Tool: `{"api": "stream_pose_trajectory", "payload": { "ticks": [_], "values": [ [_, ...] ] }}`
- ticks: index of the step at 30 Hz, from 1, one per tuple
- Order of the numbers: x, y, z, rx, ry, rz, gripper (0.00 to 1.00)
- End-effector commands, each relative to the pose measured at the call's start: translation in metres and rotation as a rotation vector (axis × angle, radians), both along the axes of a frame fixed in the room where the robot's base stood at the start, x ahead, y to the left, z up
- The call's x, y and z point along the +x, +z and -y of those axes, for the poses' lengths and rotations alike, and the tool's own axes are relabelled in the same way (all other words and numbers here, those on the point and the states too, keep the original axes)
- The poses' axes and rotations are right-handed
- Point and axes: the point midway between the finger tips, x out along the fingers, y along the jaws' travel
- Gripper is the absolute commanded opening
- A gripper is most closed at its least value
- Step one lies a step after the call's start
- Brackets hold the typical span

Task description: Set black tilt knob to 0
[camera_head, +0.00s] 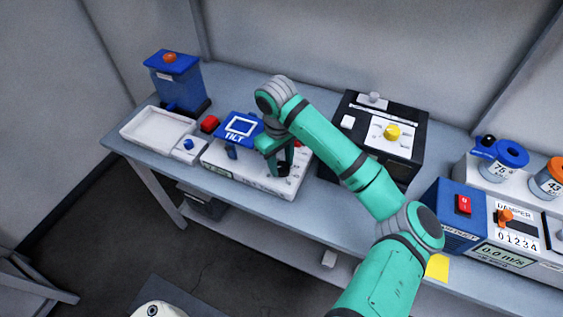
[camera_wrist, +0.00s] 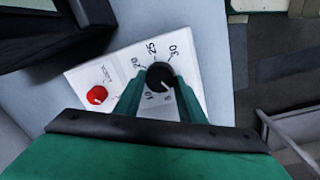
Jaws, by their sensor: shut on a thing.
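The black tilt knob (camera_wrist: 160,75) sits on a white panel in the wrist view. Printed numbers around it include 10, 20, 25 and 30. A small white mark shows on the knob's lower edge, but I cannot tell exactly which number it points to. My gripper (camera_wrist: 160,88) is shut on the knob, with one green finger on each side. The fingers hide part of the lower scale. In the head view, my gripper (camera_head: 282,165) reaches down to the right end of the white tilt unit (camera_head: 240,180), which carries a blue TILT plate (camera_head: 238,127).
A red knob (camera_wrist: 97,95) is on the same panel. A black box with a yellow knob (camera_head: 392,132) stands right of the tilt unit. A white tray (camera_head: 155,131) and blue device (camera_head: 174,78) are at left. A damper unit (camera_head: 515,230) is at right.

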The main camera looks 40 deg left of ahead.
Motion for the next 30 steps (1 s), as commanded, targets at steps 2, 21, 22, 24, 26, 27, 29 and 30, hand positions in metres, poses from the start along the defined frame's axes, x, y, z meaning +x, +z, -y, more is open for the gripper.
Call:
{"api": "stream_pose_trajectory", "payload": {
  "ticks": [2,21,22,24,26,27,29,30],
  "values": [
    [0.0001,-0.0004,0.0015,-0.002,0.053,-0.001,0.14],
    [-0.0004,-0.0001,0.0019,-0.004,0.274,-0.001,0.14],
    [-0.0004,-0.0001,0.0019,-0.004,0.275,-0.001,0.14],
    [-0.0004,-0.0001,0.0019,-0.004,0.276,-0.001,0.14],
    [-0.0004,-0.0001,0.0019,-0.004,0.276,-0.001,0.14],
    [-0.0004,-0.0001,0.0019,-0.004,0.276,-0.001,0.14],
    [-0.0004,-0.0001,0.0019,-0.004,0.275,-0.001,0.14],
    [-0.0004,-0.0002,0.0019,-0.004,0.275,-0.001,0.14]
  ]
}}
